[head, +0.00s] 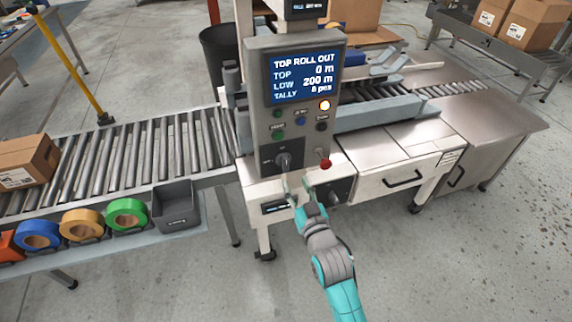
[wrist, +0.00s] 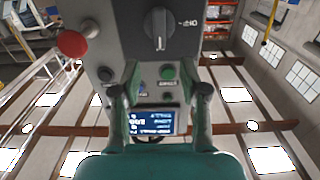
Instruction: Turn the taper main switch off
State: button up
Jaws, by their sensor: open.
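A dark rotary switch (head: 283,160) with a raised handle sits low on the grey control panel (head: 251,122). The wrist view is upside down and shows this switch (wrist: 160,27) near the top, its handle vertical, with small markings beside it. I cannot read a name on it. My gripper (head: 298,184) is open and empty, below and in front of the panel in the head view. In the wrist view its fingers (wrist: 160,72) are spread, apart from the switch. A second dark knob (head: 334,195) sits on a black plate lower right, partly hidden.
A red knob (head: 325,164) is right of the switch, and several buttons (head: 300,121) lie above it under the lit display (head: 304,76). A roller conveyor (head: 130,150) runs left, with tape rolls (head: 126,213) and a grey bin (head: 175,211) in front. A steel cabinet (head: 390,165) stands right.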

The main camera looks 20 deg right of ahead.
aim_at(286, 163)
jog(key=w, duration=0.9)
jog(key=shift+w, duration=0.2)
grip_shut()
